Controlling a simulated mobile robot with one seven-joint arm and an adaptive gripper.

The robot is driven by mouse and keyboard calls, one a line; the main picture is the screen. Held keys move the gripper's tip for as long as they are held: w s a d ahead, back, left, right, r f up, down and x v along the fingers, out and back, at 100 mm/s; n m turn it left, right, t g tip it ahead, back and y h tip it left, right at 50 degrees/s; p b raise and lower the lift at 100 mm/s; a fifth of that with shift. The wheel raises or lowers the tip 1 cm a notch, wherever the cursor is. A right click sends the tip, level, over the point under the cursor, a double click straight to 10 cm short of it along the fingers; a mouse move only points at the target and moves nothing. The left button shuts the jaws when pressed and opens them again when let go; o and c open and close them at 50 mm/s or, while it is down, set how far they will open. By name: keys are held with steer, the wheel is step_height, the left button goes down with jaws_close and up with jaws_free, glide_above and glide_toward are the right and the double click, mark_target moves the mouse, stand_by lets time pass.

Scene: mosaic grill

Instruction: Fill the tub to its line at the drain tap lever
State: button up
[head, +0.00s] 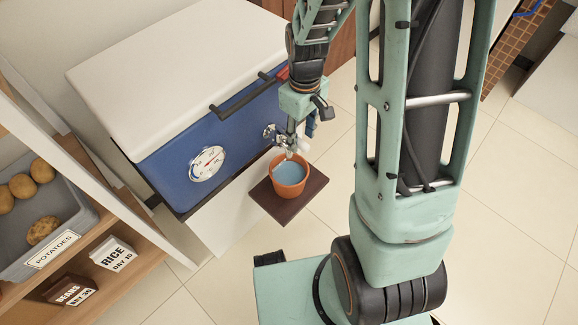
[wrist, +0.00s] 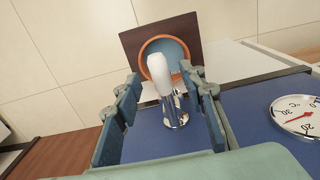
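The terracotta tub (head: 289,184) stands upright on a small dark shelf (head: 310,196) below the tap. Blue liquid (head: 288,174) shows inside it, below the rim; I cannot make out a fill line. The metal drain tap (head: 287,141) sticks out from the blue chest front. Its white lever (wrist: 160,74) stands between my fingers in the wrist view, with gaps on both sides. My gripper (wrist: 162,95) is open around the lever. In the head view the gripper (head: 300,128) is at the tap, above the tub. The tub's rim (wrist: 143,62) also shows in the wrist view, partly behind the lever.
The blue chest (head: 170,170) has a white lid (head: 180,80), a dark bar handle (head: 240,100) and a round dial (head: 207,163). A shelf at left holds a grey potato crate (head: 75,240) and RICE and BEANS boxes. Tiled floor is clear beyond the tub.

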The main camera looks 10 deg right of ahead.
step_height(320, 180, up, 5)
steer(key=p, duration=0.3)
steer(key=shift+r+p, duration=0.15)
steer(key=shift+p, duration=0.2)
